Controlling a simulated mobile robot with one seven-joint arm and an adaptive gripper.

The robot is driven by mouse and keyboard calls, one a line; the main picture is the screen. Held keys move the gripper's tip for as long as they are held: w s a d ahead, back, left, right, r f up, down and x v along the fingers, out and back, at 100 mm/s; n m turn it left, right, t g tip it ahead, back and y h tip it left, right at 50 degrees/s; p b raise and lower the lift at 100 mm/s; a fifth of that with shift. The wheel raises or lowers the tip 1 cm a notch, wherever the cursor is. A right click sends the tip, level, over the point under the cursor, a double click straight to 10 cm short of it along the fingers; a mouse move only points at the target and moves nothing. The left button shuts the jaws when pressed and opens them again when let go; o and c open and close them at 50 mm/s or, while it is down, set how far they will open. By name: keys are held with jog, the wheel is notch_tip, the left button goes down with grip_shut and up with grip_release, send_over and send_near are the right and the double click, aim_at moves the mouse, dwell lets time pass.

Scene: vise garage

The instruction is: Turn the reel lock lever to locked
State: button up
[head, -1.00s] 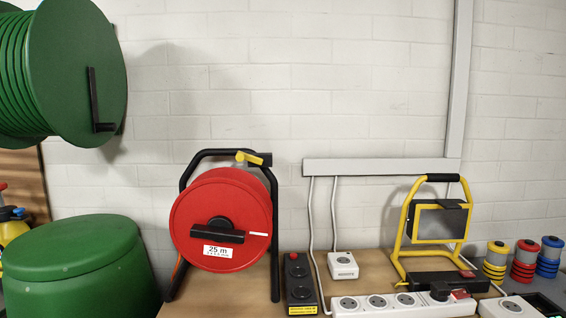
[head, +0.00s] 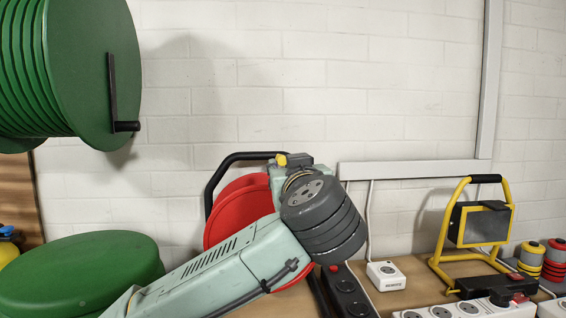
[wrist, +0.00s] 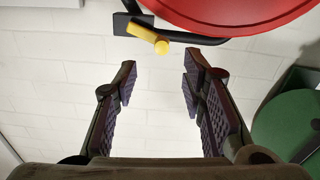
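The red cable reel (head: 238,208) stands in its black tube frame (head: 236,160) on the bench, largely hidden behind my arm in the head view. The yellow lock lever (head: 281,160) sits at the top of the frame, and only part of it shows there. In the wrist view the lever (wrist: 147,38) is angled on a black bracket (wrist: 133,22) at the top, next to the red drum (wrist: 225,12). My gripper (wrist: 158,78) is open and empty, its fingers apart, with the lever beyond the fingertips and slightly left of centre, not touched. In the head view my fingers are hidden behind my wrist.
A yellow work lamp (head: 475,228), a white socket (head: 386,275) and power strips (head: 470,309) occupy the bench at right. The wall above the reel is clear.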

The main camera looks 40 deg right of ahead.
aim_at(282, 162)
jog(key=p+x, duration=0.2)
jog(key=x, duration=0.7)
jog(key=shift+w+a+p, duration=0.1)
jog(key=shift+w+p, duration=0.1)
jog(key=shift+p, duration=0.15)
jog(key=shift+c, duration=0.2)
grip_shut()
